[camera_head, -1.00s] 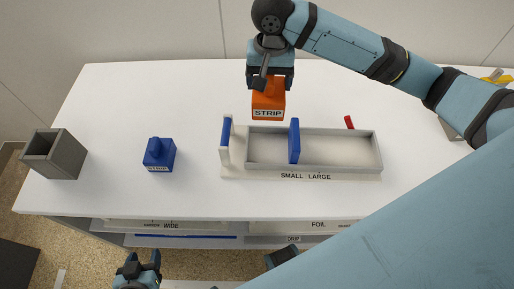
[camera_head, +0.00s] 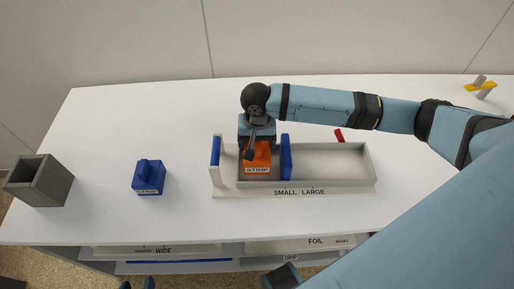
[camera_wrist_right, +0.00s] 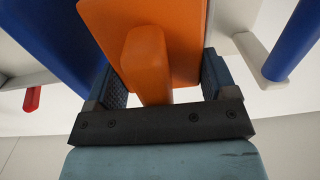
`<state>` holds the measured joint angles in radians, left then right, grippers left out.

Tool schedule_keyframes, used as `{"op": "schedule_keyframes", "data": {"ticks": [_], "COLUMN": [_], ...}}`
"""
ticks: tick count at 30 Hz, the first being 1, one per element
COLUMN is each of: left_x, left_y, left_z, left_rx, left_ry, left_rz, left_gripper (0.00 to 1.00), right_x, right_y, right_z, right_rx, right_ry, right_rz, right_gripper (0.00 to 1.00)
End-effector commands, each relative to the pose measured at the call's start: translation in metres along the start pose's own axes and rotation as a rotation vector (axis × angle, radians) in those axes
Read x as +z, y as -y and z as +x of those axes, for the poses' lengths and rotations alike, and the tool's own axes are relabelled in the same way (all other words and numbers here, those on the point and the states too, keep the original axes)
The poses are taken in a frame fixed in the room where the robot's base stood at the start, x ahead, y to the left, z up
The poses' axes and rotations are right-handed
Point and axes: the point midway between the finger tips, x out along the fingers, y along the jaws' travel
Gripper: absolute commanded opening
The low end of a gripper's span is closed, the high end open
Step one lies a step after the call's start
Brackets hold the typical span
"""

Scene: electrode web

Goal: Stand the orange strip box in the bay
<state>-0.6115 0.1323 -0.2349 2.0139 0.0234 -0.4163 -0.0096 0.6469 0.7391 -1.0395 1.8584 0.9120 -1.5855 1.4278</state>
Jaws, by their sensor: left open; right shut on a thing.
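The orange strip box (camera_head: 262,157) is upright with its STRIP label facing front, over or in the small, left bay of the grey tray (camera_head: 345,183). I cannot tell whether its base touches the bay floor. My right gripper (camera_head: 257,143) is shut on the box's top handle, which shows between the fingers in the right wrist view (camera_wrist_right: 146,62). The blue divider (camera_head: 286,160) stands close right of the box, and a blue-faced upright panel (camera_head: 215,152) stands to its left. My left gripper (camera_head: 137,285) is open and empty at the bottom edge, mostly cut off.
A blue labelled block (camera_head: 149,180) and an open grey square container (camera_head: 40,182) stand to the left on the white table (camera_head: 110,120). The large, right bay is empty. A red piece (camera_head: 339,135) is behind the tray. A yellow-and-grey object (camera_head: 481,87) is far right.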

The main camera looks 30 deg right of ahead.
Motion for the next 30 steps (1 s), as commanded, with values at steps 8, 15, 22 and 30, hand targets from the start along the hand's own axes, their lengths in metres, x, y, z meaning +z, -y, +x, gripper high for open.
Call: {"op": "schedule_keyframes", "data": {"ticks": [8,15,22,30], "left_x": [0.001,-0.001,-0.002,0.0], "left_y": [0.0,0.0,0.0,0.001], "left_z": [0.002,0.001,0.001,0.002], "left_rx": [0.0,-0.001,-0.001,-0.001], "left_ry": [0.0,-0.001,-0.003,0.0], "left_rz": [-0.003,-0.004,-0.002,-0.003], "left_gripper": [0.54,0.54,0.54,0.54], "right_x": [0.0,0.0,0.0,0.0], "right_y": [0.0,0.0,0.0,0.0], "right_z": [0.03,0.031,0.033,0.025], "right_rx": [0.0,0.0,0.001,0.0], "right_ry": [0.0,0.001,0.0,0.001], "right_rz": [0.0,0.0,0.0,0.0], "right_gripper": [0.55,0.55,1.0,1.0]}}
